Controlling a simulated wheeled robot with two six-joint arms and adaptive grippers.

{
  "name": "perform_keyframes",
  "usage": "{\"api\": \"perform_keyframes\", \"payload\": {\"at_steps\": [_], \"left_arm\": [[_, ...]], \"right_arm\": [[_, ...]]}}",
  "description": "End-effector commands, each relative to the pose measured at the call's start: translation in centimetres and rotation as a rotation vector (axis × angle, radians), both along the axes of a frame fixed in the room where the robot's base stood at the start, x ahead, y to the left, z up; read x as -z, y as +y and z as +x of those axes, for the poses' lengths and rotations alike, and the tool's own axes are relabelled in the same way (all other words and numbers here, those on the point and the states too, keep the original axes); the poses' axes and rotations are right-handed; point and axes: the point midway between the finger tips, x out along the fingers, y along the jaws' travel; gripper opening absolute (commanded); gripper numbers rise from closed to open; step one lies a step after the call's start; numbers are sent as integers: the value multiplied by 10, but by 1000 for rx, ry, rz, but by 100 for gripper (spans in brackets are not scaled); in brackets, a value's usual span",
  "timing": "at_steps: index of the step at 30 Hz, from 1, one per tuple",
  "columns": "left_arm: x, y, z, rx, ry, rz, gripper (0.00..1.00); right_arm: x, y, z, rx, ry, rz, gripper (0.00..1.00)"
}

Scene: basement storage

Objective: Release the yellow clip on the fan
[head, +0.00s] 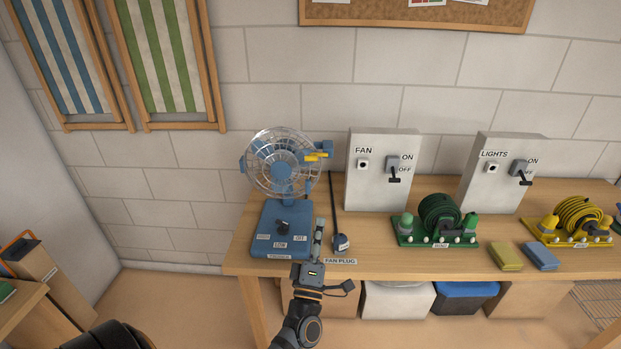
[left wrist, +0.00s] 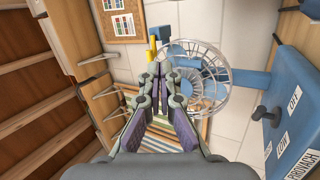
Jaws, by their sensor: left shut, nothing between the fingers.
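The blue fan (head: 272,170) with a wire cage stands at the left end of the workbench. The yellow clip (head: 316,157) sits at the right edge of its cage, beside a blue bracket. In the left wrist view, the clip (left wrist: 152,50) shows just beyond and slightly left of the fingertips (left wrist: 163,72). The fan cage (left wrist: 205,75) shows right of them. Whether the fingers touch the clip cannot be told. My right gripper is not in view.
The fan base (head: 265,243) carries a dark knob. The fan plug (head: 341,243) and its cord lie right of my gripper. The FAN switch box (head: 378,185) stands behind, with a green cable reel (head: 440,217) further right. Folded deck chairs (head: 165,55) hang on the wall.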

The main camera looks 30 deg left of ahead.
Motion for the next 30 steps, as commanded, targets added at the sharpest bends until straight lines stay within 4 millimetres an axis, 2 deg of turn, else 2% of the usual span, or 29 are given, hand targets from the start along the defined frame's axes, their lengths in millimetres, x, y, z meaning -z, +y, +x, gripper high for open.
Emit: {"api": "perform_keyframes", "payload": {"at_steps": [3, 6, 17, 22, 30], "left_arm": [[-10, 14, -11, -47, -103, -72, 0], [-13, 19, -16, -64, -136, -97, 0], [-16, 21, -14, -65, -138, -95, 0], [-33, 31, 3, -63, -140, -93, 0], [-66, 56, 45, -64, -139, -92, 0]], "right_arm": [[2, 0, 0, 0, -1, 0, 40], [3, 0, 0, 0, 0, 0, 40], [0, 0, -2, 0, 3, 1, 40], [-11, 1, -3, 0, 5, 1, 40], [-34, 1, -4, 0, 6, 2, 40]]}}
